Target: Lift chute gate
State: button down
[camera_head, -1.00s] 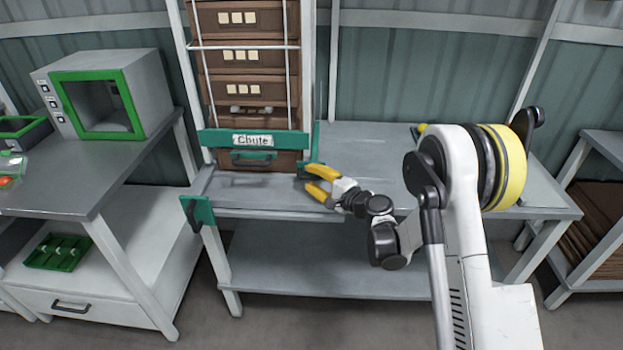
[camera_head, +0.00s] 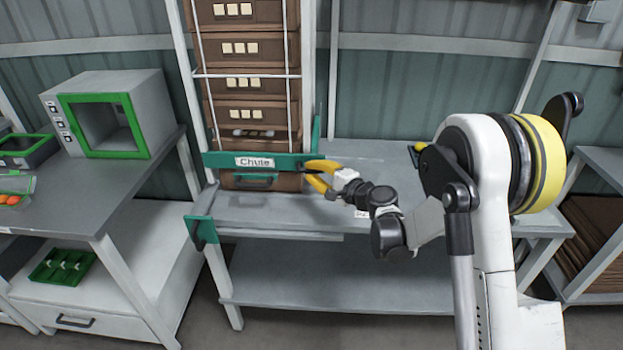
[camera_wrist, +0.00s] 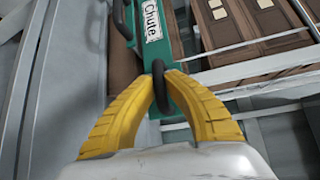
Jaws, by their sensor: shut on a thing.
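The chute gate is a green bar (camera_head: 222,160) with a white "Chute" label, across the lower front of a tall brown stack. It also shows in the wrist view (camera_wrist: 176,48), with a black ring (camera_wrist: 163,88) near its end. My gripper (camera_head: 308,174) is at the gate's right end. In the wrist view, my gripper (camera_wrist: 161,85) has its yellow fingers closed around the ring. The fingers hide part of the gate's end.
The stack stands on a grey table (camera_head: 370,205) with free room on its right. A green bracket (camera_head: 201,230) with a black handle is on the table's front left corner. A green-framed box (camera_head: 105,120) stands on the left bench (camera_head: 115,208).

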jog(key=shift+w+r, duration=0.2)
jog(key=c, duration=1.4)
grip_release()
jog(key=shift+s+r, duration=0.1)
jog(key=shift+s, duration=0.05)
jog(key=v, duration=1.1)
jog(key=shift+s+d, duration=0.25)
jog(key=shift+s, duration=0.1)
